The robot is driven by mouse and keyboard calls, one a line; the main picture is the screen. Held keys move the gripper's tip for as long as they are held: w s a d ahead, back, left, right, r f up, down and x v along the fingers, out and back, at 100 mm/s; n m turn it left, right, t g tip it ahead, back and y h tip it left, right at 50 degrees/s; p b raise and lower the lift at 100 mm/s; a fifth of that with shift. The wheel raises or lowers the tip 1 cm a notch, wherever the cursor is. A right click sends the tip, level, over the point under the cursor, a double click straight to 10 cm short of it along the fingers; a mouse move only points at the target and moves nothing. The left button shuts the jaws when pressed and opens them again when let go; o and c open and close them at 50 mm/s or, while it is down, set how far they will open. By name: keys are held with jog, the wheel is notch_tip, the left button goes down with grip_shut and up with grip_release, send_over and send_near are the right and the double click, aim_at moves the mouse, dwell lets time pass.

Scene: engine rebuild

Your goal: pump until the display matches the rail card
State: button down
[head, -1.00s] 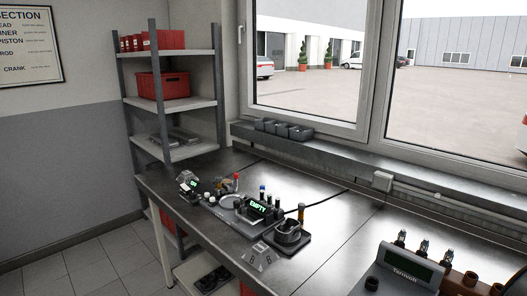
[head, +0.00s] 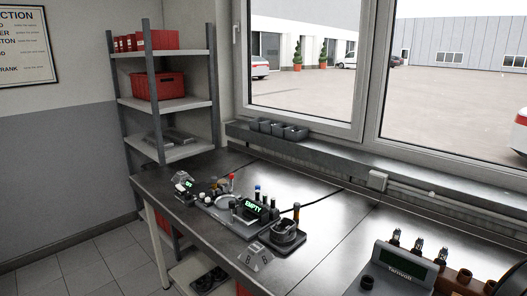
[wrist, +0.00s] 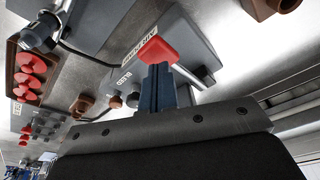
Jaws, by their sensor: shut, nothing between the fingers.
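My gripper (wrist: 159,72) shows in the wrist view with its dark blue fingers shut and empty. Its tips overlap the lower edge of a red push pad (wrist: 150,45); I cannot tell if they touch. The pad sits on a grey box (wrist: 190,45) with white labels, one of which seems to read AIR PUMP. My gripper is outside the head view. There, a dark box with a green-lit display (head: 405,267) stands at the lower right; its text is too small to read surely. I cannot pick out the rail card with certainty.
On the bench, a small green display reads EMPTY (head: 254,206) beside a dark round holder (head: 287,234) and a grey marked block (head: 256,257). A pale box (head: 377,181) sits by the sill. Red knobs (wrist: 31,75) lie left in the wrist view. Bare bench (head: 325,215) lies mid-picture.

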jog(key=shift+f, duration=1.85)
jog(key=shift+r, duration=2.05)
